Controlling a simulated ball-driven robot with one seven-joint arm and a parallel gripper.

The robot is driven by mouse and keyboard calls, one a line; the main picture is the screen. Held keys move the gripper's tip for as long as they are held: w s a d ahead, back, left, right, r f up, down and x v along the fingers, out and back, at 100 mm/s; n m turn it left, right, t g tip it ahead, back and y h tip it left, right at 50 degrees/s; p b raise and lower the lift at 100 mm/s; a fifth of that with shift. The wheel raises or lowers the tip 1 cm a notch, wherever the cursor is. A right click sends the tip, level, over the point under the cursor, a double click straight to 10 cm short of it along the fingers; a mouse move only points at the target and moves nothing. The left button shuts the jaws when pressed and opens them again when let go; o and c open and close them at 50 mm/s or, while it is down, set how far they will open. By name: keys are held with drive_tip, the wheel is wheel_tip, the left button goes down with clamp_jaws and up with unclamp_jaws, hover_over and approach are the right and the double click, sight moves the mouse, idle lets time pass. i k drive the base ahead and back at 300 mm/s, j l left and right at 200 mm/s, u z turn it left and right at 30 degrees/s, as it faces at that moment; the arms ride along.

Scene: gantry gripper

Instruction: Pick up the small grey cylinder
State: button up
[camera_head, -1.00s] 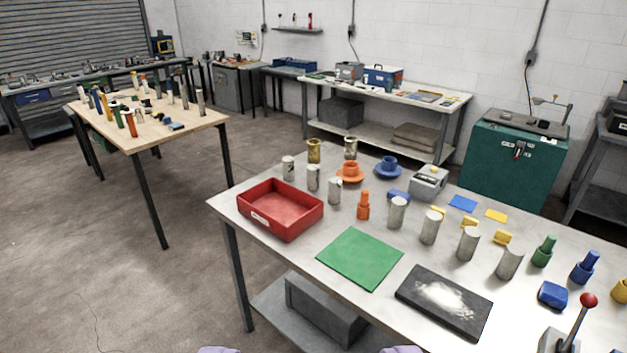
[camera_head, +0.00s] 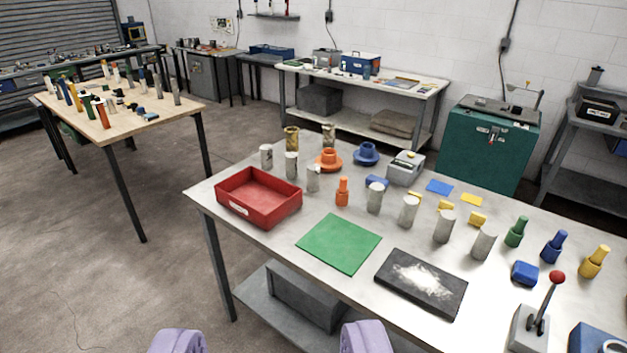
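Several small grey cylinders stand upright on the near metal table (camera_head: 255,232). Three are behind the red tray: one at the left (camera_head: 266,157), one in the middle (camera_head: 291,165) and one at the right (camera_head: 313,179). More stand in a row to the right, such as a grey cylinder (camera_head: 374,198) beside the orange bottle-shaped piece. I cannot tell which one the task means. My gripper (camera_head: 270,345) shows as two lilac fingers at the bottom edge, wide apart with nothing between them. It is open, in front of the table and apart from every cylinder.
The red tray (camera_head: 262,222) is at the table's left end. A green mat (camera_head: 322,258) and a black plate (camera_head: 400,307) lie nearer. A red-knobbed lever (camera_head: 541,308) stands at the right front. A wooden table (camera_head: 170,108) is at back left. Bare floor lies left.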

sight(312, 170)
drive_tip(key=i+j, duration=0.1)
drive_tip(key=i, duration=0.4)
drive_tip(key=i+j+z, duration=0.1)
drive_tip(key=i, duration=0.35)
drive_tip(key=i+j, duration=0.2)
drive_tip(key=i, duration=0.3)
drive_tip(key=i+j, duration=0.15)
drive_tip(key=i, duration=0.3)
drive_tip(key=i+j+z, duration=0.1)
drive_tip(key=i, duration=0.4)
drive_tip(key=i+j, duration=0.2)
drive_tip(key=i, duration=0.25)
